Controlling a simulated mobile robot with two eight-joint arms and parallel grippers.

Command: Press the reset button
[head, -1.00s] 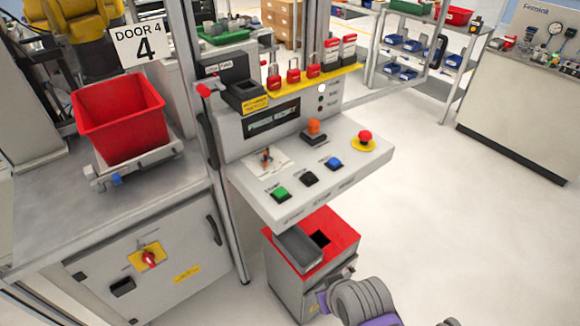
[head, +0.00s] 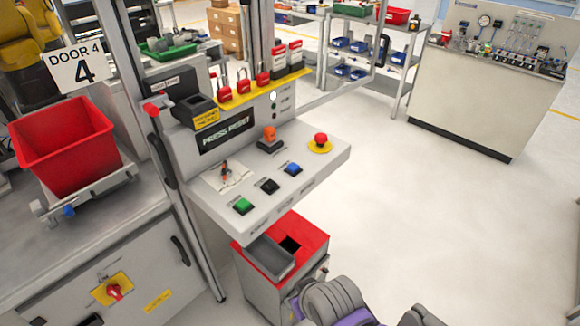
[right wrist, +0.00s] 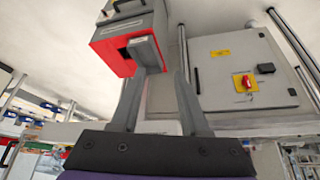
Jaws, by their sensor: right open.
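The control panel (head: 325,159) stands in the middle of the head view, with a green button (head: 243,206), a black button (head: 269,186) and a blue button (head: 292,169) in a row. Faint labels run along its front edge; the blue button sits at the right end of the row. The display (head: 226,134) appears to read "PRESS RESET". My right gripper (right wrist: 160,76) is open and empty in the right wrist view, with no panel button visible between its fingers. Grey and purple parts of my arm show at the bottom of the head view. My left gripper is not in view.
A red-topped bin (head: 308,244) stands below the panel and also shows in the right wrist view (right wrist: 112,54). A red emergency button (head: 320,138), an orange switch (head: 270,136) and red padlocks (head: 244,84) are on the panel. The floor at right (head: 450,220) is clear.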

